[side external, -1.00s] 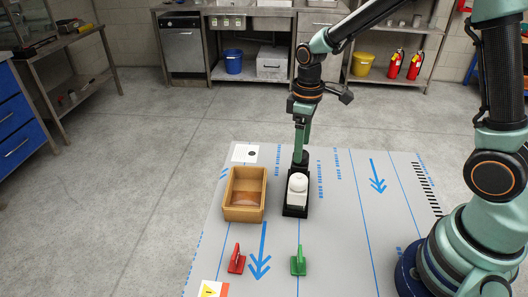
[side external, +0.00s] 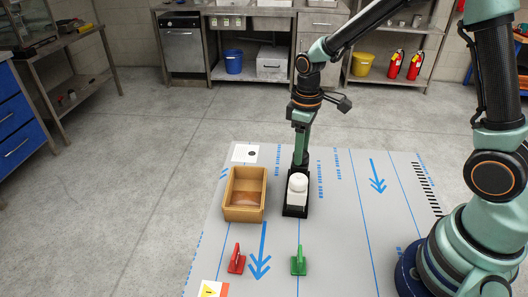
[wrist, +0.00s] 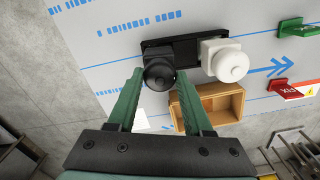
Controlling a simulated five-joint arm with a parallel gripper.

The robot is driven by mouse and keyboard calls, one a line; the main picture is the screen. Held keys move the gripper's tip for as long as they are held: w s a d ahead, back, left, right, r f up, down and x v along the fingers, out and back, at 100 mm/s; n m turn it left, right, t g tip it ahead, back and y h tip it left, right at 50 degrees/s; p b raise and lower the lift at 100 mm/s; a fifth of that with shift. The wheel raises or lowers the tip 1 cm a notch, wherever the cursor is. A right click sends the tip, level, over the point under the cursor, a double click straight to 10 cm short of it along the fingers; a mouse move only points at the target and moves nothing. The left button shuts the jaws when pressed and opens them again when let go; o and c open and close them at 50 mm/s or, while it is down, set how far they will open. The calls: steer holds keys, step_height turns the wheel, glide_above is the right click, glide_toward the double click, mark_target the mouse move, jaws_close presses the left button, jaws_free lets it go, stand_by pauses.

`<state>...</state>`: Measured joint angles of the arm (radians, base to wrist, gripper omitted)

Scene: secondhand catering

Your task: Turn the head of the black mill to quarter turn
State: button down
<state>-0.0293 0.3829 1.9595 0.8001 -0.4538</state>
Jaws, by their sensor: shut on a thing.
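The black mill (wrist: 158,75) stands at one end of a black tray (wrist: 180,50), with its round head between my fingertips in the wrist view. My gripper (wrist: 158,82) is shut on that head from above. A white mill (wrist: 228,62) stands beside it in the same tray. In the side view the white mill (side external: 298,185) is nearer the camera, and my gripper (side external: 300,162) reaches down just behind it. There the black mill is mostly hidden. Any mark showing the head's angle is too small to tell.
An open wooden box (side external: 243,215) stands close left of the tray. A red piece (side external: 236,261) and a green piece (side external: 298,262) sit at the front. A white card with a black dot (side external: 250,153) lies behind the box. The grey board right of the tray is clear.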

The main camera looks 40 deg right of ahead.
steer(key=shift+c, duration=1.5)
jaws_free()
step_height(320, 180, up, 12)
steer(key=shift+r, duration=0.15)
steer(key=s+r+m+t, duration=0.2)
steer(key=s, duration=0.3)
steer(key=s+d+r+m+t, duration=0.1)
steer(key=s+r+m+t, duration=0.1)
steer(key=s, duration=0.3)
steer(key=shift+s+m+t, duration=0.3)
steer(key=shift+m+t, duration=0.5)
